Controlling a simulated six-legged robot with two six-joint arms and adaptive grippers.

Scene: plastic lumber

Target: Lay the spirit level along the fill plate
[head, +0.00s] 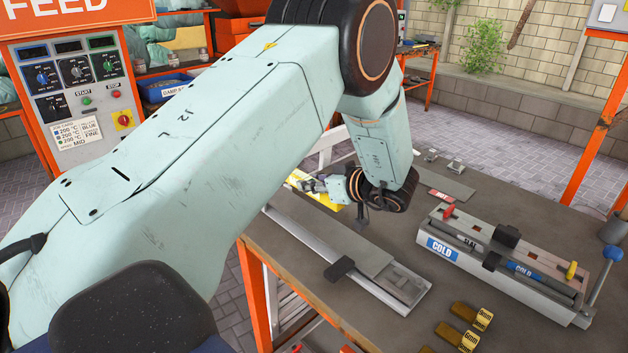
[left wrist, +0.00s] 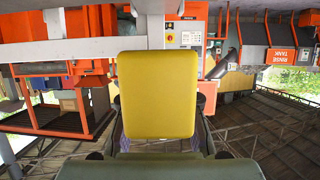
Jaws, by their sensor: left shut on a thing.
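The yellow spirit level (head: 325,198) shows in part at the table's far left edge, partly hidden by my left gripper (head: 322,185). In the left wrist view a broad yellow face of it (left wrist: 156,95) fills the middle, between the fingers of my left gripper (left wrist: 158,145), which is shut on it. A long, flat grey metal plate with a raised rim, which looks like the fill plate (head: 355,250), lies along the table's left edge. The level is near its far end; I cannot tell if they touch. My right gripper is not in view.
A black block (head: 340,269) sits on the long plate's left side. A clamp fixture with COLD labels (head: 445,252) stands at the right of the table (head: 400,225). Brass pieces marked 6mm (head: 465,312) lie in front. Between plate and fixture the table is mostly clear.

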